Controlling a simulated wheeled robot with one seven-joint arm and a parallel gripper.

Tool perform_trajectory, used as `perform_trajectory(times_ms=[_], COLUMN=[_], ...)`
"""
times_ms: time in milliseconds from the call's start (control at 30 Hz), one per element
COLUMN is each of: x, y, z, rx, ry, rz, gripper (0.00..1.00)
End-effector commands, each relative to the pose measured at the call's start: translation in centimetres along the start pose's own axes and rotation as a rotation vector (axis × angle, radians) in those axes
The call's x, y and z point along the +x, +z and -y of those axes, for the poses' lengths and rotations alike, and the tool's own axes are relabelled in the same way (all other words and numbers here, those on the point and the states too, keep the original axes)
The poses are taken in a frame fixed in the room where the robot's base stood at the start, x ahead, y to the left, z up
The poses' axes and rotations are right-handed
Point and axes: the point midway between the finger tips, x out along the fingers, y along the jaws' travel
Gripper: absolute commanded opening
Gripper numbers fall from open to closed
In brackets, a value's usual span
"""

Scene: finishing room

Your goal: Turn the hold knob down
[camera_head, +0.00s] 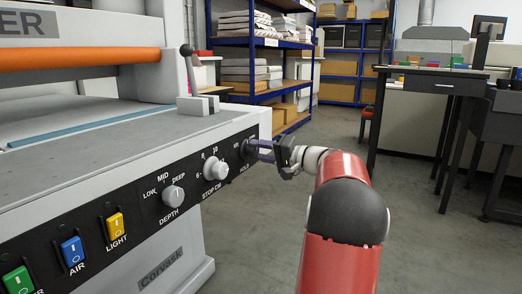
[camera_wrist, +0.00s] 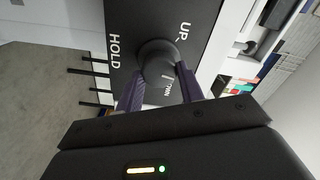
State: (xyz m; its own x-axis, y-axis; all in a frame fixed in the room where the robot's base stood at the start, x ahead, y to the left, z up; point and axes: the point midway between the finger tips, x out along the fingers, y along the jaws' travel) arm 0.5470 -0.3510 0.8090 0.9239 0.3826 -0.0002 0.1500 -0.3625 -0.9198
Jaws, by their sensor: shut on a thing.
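The hold knob (camera_wrist: 157,58) is a dark grey round knob on the black control panel (camera_wrist: 140,18). In the wrist view the words HOLD and UP stand to either side of it, and a partly covered label shows below it. My gripper (camera_wrist: 160,88) has one finger on each side of the knob and is shut on it. The knob's exact setting is hard to tell.
Left of it on the panel are the STOP CM knob (camera_head: 215,169), the DEPTH knob (camera_head: 173,196) and the yellow LIGHT switch (camera_head: 116,226). A lever (camera_head: 190,65) rises from the machine's top. Blue shelves (camera_head: 252,41) and a dark table (camera_head: 430,72) stand behind.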

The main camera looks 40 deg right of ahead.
Motion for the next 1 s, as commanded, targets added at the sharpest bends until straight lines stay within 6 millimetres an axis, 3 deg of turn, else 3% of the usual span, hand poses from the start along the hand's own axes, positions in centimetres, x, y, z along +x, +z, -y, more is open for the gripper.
perform_trajectory(times_ms=[600, 1000], x=[0.01, 0.0], y=[-0.04, 0.07], z=[0.02, -0.2], rx=[0.581, 0.844], ry=[0.0, 0.001], rz=[0.001, 0.0], gripper=[0.15, 0.15])
